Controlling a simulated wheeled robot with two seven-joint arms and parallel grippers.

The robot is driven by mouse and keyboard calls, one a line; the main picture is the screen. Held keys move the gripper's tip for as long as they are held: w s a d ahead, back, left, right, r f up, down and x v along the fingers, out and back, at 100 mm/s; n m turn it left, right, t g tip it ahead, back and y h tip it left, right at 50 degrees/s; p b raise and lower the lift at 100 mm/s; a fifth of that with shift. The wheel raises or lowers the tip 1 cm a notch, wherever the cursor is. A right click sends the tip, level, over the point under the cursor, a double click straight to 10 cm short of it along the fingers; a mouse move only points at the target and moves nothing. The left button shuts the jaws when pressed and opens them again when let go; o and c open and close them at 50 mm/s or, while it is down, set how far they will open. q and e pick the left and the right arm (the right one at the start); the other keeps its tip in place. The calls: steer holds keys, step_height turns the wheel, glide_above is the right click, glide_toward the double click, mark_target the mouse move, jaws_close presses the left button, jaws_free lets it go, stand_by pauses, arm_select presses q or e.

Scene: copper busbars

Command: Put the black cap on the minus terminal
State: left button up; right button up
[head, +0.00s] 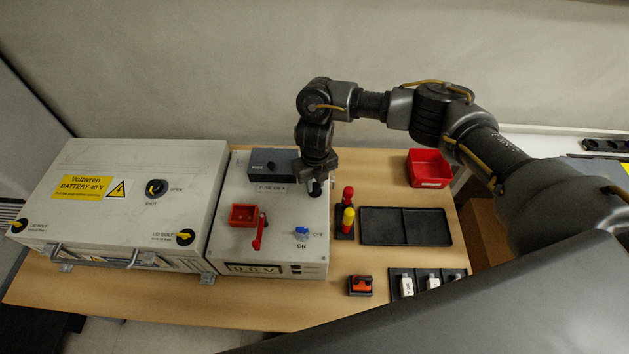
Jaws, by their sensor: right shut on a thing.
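My right gripper (316,184) points down over the back right corner of the grey-white switch box (285,206), just right of the dark fuse block (271,164). It is shut on a small dark thing, mostly hidden by the fingers; I cannot tell for sure that it is the black cap. I cannot tell whether the held thing touches the box top. No minus terminal can be made out. A red open housing (243,215) and a red lever (259,233) sit on the box top. My left gripper is not in view.
The battery box (140,175) stands closed at left. A red and yellow tool stand (345,217), a black tray (405,226), a red bin (429,168), an orange item in a holder (360,286) and white pieces on a black mat (428,282) stand right. Front table is clear.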

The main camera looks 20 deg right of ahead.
mark_target(315, 185)
steer(key=shift+f, duration=0.2)
steer(key=o, duration=0.9)
steer(key=shift+r, duration=0.15)
step_height(315, 185, up, 6)
steer(key=p, duration=0.5)
